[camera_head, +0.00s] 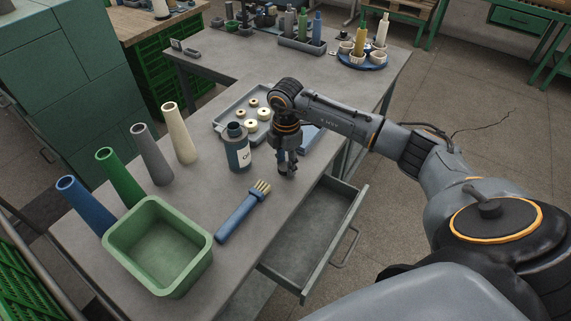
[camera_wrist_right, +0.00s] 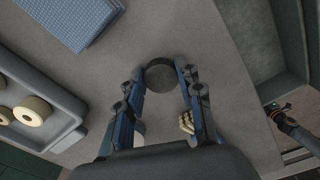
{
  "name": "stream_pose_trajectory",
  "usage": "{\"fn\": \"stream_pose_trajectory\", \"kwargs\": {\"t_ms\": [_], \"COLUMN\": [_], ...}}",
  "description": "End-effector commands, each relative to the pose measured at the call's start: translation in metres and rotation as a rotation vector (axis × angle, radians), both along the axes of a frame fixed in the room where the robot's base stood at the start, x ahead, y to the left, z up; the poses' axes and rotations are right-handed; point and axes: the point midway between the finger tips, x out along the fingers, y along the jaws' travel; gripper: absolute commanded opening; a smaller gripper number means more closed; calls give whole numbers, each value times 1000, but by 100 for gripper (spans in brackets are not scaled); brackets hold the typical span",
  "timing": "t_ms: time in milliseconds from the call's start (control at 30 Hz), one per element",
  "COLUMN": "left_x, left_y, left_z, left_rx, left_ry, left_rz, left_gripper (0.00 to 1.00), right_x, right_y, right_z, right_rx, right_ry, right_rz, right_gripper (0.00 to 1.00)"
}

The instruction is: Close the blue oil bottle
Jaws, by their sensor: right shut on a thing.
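The blue oil bottle (camera_head: 238,154) stands upright on the grey table with a white label and a dark neck at its top. No separate cap can be made out on it. My right gripper (camera_head: 287,170) points down close to the tabletop, just right of the bottle and apart from it. In the right wrist view its fingers (camera_wrist_right: 162,95) are shut on a round dark cap (camera_wrist_right: 161,74), held at the fingertips. In the head view the cap is mostly hidden by the fingers. My left gripper is not in view.
A blue-handled brush (camera_head: 243,211) lies in front of the gripper. A tray (camera_head: 222,126) with several spools and a blue cloth (camera_wrist_right: 71,20) are behind. The drawer (camera_head: 318,222) is open at the right. A green bin (camera_head: 158,285) and several cones (camera_head: 152,155) stand left.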

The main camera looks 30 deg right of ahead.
Motion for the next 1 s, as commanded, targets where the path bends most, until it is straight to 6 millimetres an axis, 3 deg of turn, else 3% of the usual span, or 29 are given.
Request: {"fn": "stream_pose_trajectory", "kwargs": {"t_ms": [167, 300, 567, 800, 1000], "left_x": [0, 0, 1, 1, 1], "left_y": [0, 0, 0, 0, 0], "left_z": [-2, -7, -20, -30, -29], "left_rx": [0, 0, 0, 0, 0], "left_ry": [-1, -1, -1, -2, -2], "left_rz": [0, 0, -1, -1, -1], "left_gripper": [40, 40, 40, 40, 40], "right_x": [1, -1, -26, -56, -69], "right_y": [0, 3, 45, 93, 114], "right_z": [12, 34, 91, 115, 127], "right_rx": [1, 0, 1, 1, 0], "right_ry": [-3, -4, -9, -4, -2], "right_rz": [0, 2, 7, 5, 2], "right_gripper": [27, 27, 27, 27, 27]}}
